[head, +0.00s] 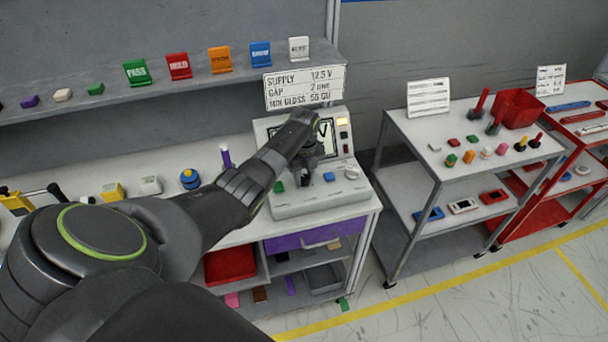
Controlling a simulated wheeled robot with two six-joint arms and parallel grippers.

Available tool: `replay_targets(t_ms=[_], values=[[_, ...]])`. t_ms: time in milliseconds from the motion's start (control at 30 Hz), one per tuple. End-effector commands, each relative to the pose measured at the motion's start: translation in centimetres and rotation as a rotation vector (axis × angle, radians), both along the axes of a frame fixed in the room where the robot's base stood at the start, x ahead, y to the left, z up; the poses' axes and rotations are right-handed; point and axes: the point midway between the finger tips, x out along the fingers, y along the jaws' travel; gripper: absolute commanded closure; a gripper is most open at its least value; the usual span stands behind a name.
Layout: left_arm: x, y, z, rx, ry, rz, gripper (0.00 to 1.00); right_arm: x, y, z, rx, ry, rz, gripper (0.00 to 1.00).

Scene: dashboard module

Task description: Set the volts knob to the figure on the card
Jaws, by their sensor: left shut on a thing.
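The card (304,88) stands above the dashboard module and reads SUPPLY 12.5 V, with GAP and MIN GLOSS lines below. The pale grey dashboard module (325,200) sits on the bench under it. Its display (328,138) is mostly hidden by my left arm; only a large V shows. My left gripper (304,178) points down at the module's sloping panel and is shut on the volts knob, which the fingers hide. The knob's setting cannot be read. A green button (278,187) and a blue button (329,177) flank the gripper. My right gripper is out of view.
A lit yellow lamp (342,121) shows beside the display. A purple drawer (315,238) is under the module. A shelf (170,88) behind holds coloured cards and blocks. A grey cart (420,160) and red cart (585,140) stand right, with clear floor in front.

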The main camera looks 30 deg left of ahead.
Motion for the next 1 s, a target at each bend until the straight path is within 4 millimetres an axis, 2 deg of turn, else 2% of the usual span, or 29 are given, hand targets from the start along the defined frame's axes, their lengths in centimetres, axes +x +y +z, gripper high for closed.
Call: replay_targets(t_ms=[200, 500, 1000], values=[[0.13, -0.05, 0.14, -0.001, -0.004, -0.185, 0.93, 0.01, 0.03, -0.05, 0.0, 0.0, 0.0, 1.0], [0.13, -0.03, 0.15, 0.0, -0.003, -0.361, 0.93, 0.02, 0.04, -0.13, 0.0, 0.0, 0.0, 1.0], [0.11, -0.02, 0.16, 0.001, -0.004, -0.44, 0.93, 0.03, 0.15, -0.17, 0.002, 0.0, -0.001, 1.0]])
